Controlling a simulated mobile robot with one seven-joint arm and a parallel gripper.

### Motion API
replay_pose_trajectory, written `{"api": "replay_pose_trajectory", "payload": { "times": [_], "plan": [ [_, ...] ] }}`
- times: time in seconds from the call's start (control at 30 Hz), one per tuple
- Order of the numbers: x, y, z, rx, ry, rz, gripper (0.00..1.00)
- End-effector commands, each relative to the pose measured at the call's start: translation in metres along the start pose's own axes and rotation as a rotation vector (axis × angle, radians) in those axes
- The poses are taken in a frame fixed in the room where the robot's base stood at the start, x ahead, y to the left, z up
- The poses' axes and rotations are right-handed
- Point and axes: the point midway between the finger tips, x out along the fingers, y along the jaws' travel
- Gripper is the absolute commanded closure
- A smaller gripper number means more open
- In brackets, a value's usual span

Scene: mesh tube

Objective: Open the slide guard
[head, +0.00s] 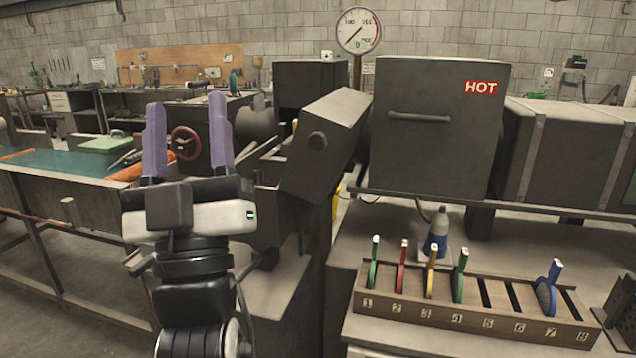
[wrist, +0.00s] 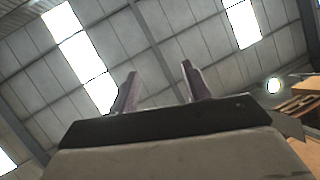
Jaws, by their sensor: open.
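A dark grey box-like cover (head: 440,150) with a horizontal bar handle (head: 418,118) and a red HOT label stands right of centre in the head view. It looks like the slide guard, and its front face is closed over whatever is behind it. My gripper (head: 186,100) is at the left, well apart from the handle. Its two purple fingers point up and are spread with nothing between them. The wrist view shows the same open fingers (wrist: 158,70) against the roof, with no guard in sight.
A wooden rack (head: 470,318) with numbered slots and several coloured paddles sits below the cover. A dial gauge (head: 358,31) rises behind. A green-topped bench (head: 60,162) is at left.

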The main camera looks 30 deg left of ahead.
Motion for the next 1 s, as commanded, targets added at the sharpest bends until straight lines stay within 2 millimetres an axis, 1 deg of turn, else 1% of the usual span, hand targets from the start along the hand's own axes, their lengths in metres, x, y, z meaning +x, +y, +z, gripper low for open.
{"api": "replay_pose_trajectory", "payload": {
  "times": [0.03,0.1,0.2,0.3,0.4,0.47,0.53,0.67,0.8,1.0],
  "plan": [
    [-0.019,0.008,0.022,-0.023,-0.086,0.051,0.52],
    [-0.032,0.023,0.047,-0.050,-0.221,0.118,0.52],
    [-0.053,0.043,0.079,-0.062,-0.398,0.198,0.52],
    [-0.073,0.054,0.101,-0.056,-0.534,0.249,0.52],
    [-0.085,0.060,0.114,-0.047,-0.617,0.278,0.52],
    [-0.087,0.062,0.118,-0.043,-0.643,0.285,0.52],
    [-0.085,0.064,0.120,-0.043,-0.655,0.289,0.52],
    [-0.075,0.067,0.124,-0.047,-0.657,0.288,0.52],
    [-0.061,0.072,0.133,-0.048,-0.657,0.288,0.52],
    [-0.052,0.074,0.140,-0.046,-0.656,0.287,0.52]
  ]
}}
